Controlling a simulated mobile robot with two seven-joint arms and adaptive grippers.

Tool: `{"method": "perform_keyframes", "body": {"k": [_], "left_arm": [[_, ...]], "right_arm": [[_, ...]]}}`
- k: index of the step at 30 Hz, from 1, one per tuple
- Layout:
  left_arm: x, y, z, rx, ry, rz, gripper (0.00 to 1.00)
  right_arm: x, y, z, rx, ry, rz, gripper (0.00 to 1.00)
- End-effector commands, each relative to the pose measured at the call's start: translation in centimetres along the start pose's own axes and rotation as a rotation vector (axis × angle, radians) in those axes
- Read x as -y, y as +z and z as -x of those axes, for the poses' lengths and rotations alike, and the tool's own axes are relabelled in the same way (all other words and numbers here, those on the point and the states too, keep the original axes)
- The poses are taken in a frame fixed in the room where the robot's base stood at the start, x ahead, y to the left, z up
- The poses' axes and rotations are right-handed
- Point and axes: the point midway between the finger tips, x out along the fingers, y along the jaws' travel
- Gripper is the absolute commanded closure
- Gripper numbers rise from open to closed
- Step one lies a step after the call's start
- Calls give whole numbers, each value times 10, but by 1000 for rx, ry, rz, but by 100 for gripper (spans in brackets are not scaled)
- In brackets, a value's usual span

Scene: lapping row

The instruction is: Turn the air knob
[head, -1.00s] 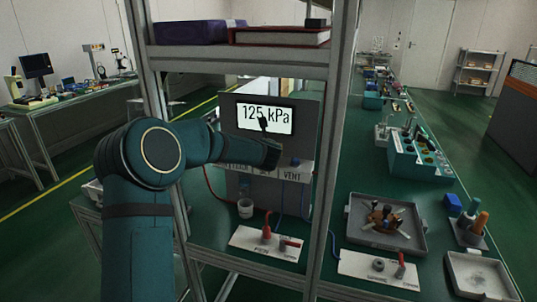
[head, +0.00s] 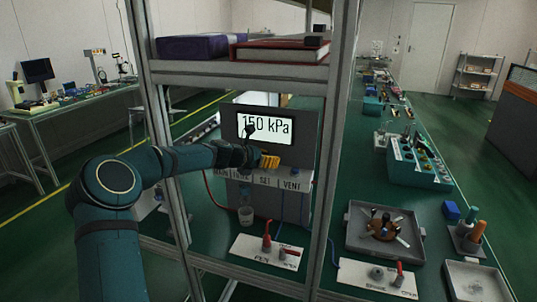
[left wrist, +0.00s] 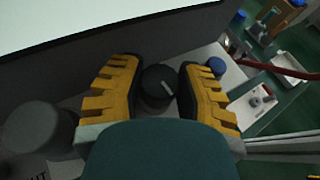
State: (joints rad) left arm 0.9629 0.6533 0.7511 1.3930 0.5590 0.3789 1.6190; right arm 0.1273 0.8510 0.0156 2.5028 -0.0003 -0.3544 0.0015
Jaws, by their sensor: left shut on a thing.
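The air knob is a round black knob (left wrist: 158,86) with a white pointer mark, on the grey panel below the display in the left wrist view. My left gripper (left wrist: 156,88) has its yellow ribbed fingers on either side of the knob and is shut on it. In the head view, my left gripper (head: 268,161) is at the panel above the SET label (head: 265,180) and hides the knob. The display (head: 266,127) reads 150 kPa. My right gripper is not in view.
A frame post (head: 330,180) stands right of the panel, and a shelf (head: 240,74) with books is above. A grey cylinder (left wrist: 38,135) and a blue button (left wrist: 217,66) flank the knob. A valve plate (head: 265,255) and a grey tray (head: 360,238) lie on the bench.

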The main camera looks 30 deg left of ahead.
Motion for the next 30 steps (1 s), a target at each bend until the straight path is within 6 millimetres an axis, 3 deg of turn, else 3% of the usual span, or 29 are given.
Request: {"method": "perform_keyframes", "body": {"k": [9,25,26,27,28,30], "left_arm": [[0,2,0,1,-111,-47,100],[0,1,-1,1,-135,-56,100],[1,1,-1,1,-135,-56,59],[1,1,-1,1,-135,-56,45],[1,1,-1,1,-135,-56,34],[0,1,-1,1,-135,-56,32]], "right_arm": [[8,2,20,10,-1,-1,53],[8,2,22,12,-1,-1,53],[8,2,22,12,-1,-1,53],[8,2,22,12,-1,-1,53],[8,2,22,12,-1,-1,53],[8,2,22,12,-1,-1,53]]}}
